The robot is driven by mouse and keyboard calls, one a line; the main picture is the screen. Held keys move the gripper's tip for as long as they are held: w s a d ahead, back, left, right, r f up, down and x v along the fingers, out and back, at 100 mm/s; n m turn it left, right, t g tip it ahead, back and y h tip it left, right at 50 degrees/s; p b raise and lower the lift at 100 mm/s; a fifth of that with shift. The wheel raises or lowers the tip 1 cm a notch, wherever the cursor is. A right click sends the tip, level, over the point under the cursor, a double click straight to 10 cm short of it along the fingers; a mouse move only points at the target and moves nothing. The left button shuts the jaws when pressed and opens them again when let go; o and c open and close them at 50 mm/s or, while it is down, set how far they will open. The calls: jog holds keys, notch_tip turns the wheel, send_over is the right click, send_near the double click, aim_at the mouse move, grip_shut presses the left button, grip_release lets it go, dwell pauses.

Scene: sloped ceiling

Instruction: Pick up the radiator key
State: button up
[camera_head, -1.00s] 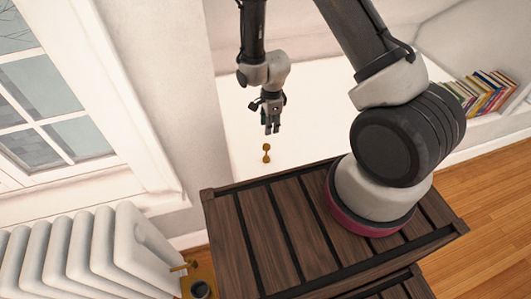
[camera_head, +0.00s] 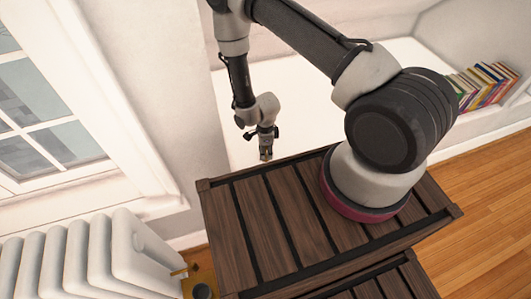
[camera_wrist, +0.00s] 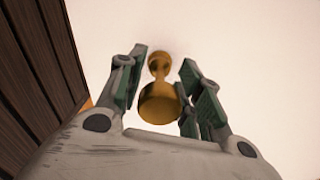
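The radiator key, a small gold, dumbbell-shaped piece, shows in the wrist view (camera_wrist: 160,98) against the white surface. Its wide round end is nearer the camera and its smaller end lies farther off. My gripper (camera_wrist: 163,62) has its green-padded fingers spread, one on each side of the key. The key's wide end looks very close to both fingers; I cannot tell whether they touch. In the head view my gripper (camera_head: 265,150) is low over the white surface, at the key's place, and mostly hides it.
The white surface (camera_head: 312,95) is otherwise clear around the gripper. A dark slatted wooden top (camera_head: 262,215) stands close in front of it, with my arm's base on it. A white radiator (camera_head: 75,255) is at lower left, and several books (camera_head: 485,85) stand at right.

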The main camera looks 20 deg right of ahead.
jog(key=shift+f, duration=0.45)
grip_shut()
jog(key=shift+r, duration=0.1)
notch_tip(320, 180, up, 10)
jog(key=shift+f, duration=0.1)
dwell(0.3)
dwell(0.5)
